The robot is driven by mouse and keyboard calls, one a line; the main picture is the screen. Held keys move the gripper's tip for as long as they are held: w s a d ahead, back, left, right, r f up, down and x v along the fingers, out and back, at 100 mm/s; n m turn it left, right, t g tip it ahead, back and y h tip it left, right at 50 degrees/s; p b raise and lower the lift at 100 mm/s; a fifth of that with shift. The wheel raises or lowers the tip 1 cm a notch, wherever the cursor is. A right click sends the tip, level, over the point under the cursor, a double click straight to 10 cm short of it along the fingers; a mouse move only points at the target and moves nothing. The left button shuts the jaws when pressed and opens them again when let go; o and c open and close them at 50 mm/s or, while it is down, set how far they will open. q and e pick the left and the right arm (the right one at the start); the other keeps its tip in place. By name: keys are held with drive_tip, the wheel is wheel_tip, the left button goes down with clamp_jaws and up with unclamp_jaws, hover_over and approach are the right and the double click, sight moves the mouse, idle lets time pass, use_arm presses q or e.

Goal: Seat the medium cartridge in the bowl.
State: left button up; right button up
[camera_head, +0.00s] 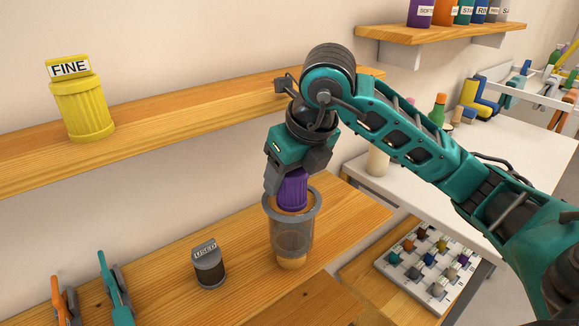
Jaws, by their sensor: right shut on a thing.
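A purple ribbed cartridge (291,193) is held upright by my right gripper (292,177), which is shut on its top. No label shows on it, as the gripper hides its upper part. Its lower end is at the mouth of the bowl (292,237), a see-through cup with a grey rim on the lower wooden shelf. Something orange-brown shows under the cartridge inside the rim. I cannot tell whether the cartridge touches the bowl's inner wall. My left gripper is not in view.
A yellow cartridge labelled FINE (83,108) stands on the upper shelf (190,108). A dark canister labelled USED (209,265) stands left of the bowl. Orange and teal tools (114,290) stand at lower left. A tray of small coloured pieces (428,262) lies at right.

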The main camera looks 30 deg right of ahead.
drive_tip(key=shift+f, duration=0.1)
drive_tip(key=o, duration=0.9)
drive_tip(key=shift+o, duration=1.2)
